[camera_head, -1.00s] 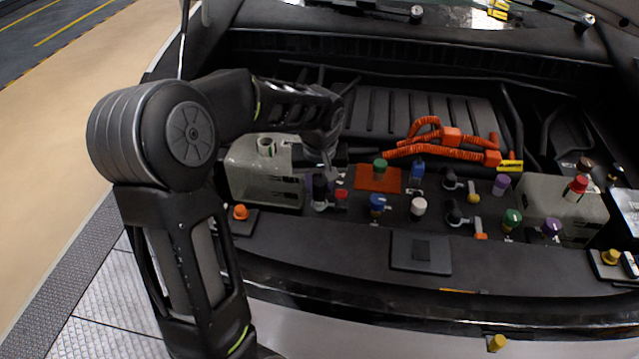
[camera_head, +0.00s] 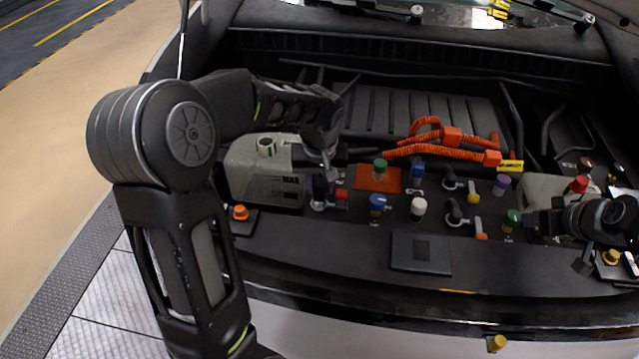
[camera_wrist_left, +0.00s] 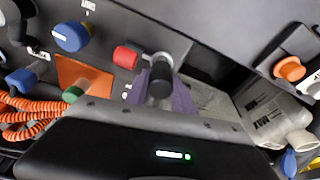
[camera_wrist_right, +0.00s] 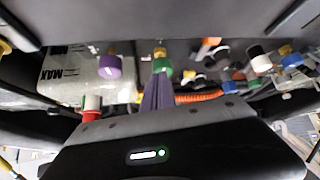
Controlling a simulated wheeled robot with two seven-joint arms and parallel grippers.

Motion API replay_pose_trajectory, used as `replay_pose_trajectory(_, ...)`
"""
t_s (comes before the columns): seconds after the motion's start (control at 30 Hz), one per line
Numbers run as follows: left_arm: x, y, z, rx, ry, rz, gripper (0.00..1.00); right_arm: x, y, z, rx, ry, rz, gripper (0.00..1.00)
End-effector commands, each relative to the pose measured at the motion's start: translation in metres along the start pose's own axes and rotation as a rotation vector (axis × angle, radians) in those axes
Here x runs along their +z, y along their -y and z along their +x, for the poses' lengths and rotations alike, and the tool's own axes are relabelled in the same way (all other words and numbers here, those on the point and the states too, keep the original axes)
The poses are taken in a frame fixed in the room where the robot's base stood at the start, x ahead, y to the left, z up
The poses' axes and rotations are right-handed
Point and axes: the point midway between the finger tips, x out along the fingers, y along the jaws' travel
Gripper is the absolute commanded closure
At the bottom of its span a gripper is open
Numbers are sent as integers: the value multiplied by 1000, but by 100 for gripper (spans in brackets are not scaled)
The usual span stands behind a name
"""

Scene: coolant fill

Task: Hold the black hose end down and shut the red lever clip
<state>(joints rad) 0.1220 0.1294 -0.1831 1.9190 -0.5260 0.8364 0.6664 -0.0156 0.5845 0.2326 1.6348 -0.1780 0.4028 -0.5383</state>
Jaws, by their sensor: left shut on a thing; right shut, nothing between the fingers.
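The black hose end (camera_head: 319,202) stands upright at the left of the engine bay, largely hidden by my gripper in the head view. In the left wrist view its black top (camera_wrist_left: 160,80) is at the fingers. My left gripper (camera_head: 320,184) is above it, shut on it. The red lever clip (camera_head: 342,195) sits just right of the hose end; the left wrist view shows the red lever (camera_wrist_left: 126,57) beside it, sticking out sideways. My right gripper (camera_wrist_right: 158,78) is shut and empty near a green knob (camera_wrist_right: 162,65), far right of the clip.
Similar clips with a yellow lever (camera_head: 473,197) and an orange lever (camera_head: 481,235) stand mid-bay. Blue (camera_head: 377,203) and white (camera_head: 418,208) knobs lie between my grippers. A grey tank (camera_head: 262,180) is at left. Orange hoses (camera_head: 440,151) run behind.

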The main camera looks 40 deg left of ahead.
Motion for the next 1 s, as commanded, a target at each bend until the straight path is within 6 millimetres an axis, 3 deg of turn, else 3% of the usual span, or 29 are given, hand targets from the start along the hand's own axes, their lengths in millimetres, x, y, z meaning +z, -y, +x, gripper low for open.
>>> replay_pose_trajectory(0.1, 0, 0, 0, 0, 0, 0, 100, -24, 58, 20, -118, -15, -10, 100)
replay_pose_trajectory(0.3, 0, 0, 0, 0, 0, 0, 100, -58, 159, 37, -323, -35, -16, 100)
replay_pose_trajectory(0.5, 0, 0, 0, 0, 0, 0, 100, -83, 252, 37, -516, -49, -15, 100)
replay_pose_trajectory(0.6, 0, 0, 0, 0, 0, 0, 100, -91, 283, 34, -586, -53, -12, 100)
replay_pose_trajectory(0.8, 0, 0, 0, 0, 0, 0, 100, -98, 314, 29, -655, -56, -8, 100)
replay_pose_trajectory(1.0, 0, 0, 0, 0, 0, 0, 100, -99, 316, 28, -660, -57, -8, 100)
